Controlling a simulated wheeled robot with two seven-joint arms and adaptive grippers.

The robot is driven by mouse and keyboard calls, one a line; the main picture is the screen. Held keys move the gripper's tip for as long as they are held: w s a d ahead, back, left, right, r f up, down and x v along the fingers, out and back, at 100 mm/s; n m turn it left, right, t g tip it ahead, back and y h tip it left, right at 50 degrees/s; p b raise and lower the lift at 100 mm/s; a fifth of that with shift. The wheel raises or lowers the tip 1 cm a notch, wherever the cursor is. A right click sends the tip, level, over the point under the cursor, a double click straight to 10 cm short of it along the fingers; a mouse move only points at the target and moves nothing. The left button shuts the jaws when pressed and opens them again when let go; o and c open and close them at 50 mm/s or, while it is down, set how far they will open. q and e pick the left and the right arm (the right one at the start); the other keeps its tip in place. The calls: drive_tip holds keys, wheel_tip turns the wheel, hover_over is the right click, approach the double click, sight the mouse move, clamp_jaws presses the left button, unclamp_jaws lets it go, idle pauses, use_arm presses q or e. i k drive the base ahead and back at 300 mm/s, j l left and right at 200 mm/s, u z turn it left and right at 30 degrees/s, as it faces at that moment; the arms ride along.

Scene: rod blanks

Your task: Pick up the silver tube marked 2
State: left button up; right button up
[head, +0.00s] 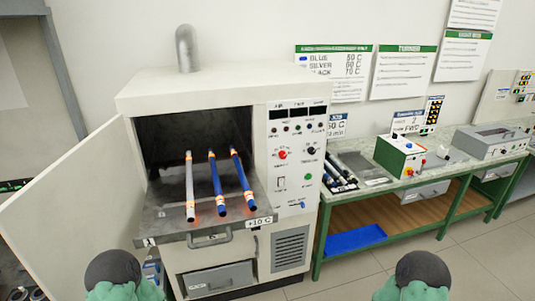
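A silver tube (190,187) lies at the left of the pulled-out tray of the open oven, its near end glowing orange. Two blue tubes (216,182) lie to its right on the same tray, also glowing at their near ends. I cannot read a number on any tube. More dark and silver rods (345,172) lie on the bench to the right, too small to tell marks. Neither gripper shows, and nothing of mine touches the tubes.
The oven (290,160) has its door (75,215) swung open to the left. The tray (165,221) has a front handle and a "+10 C" label. A green-framed bench (400,190) with instrument boxes stands at right. A blue bin (355,239) sits below. Floor at front right is clear.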

sight(189, 203)
drive_tip(key=u, duration=0.45)
drive_tip(key=i+l+u, duration=0.1)
drive_tip(key=l+u, duration=0.25)
drive_tip(key=l, duration=0.15)
drive_tip(key=l+u, duration=0.3)
drive_tip(key=l, duration=0.25)
drive_tip(key=l+u, duration=0.35)
drive_tip(key=l, duration=0.2)
drive_tip(key=k+l+u, duration=0.1)
drive_tip(key=l, duration=1.25)
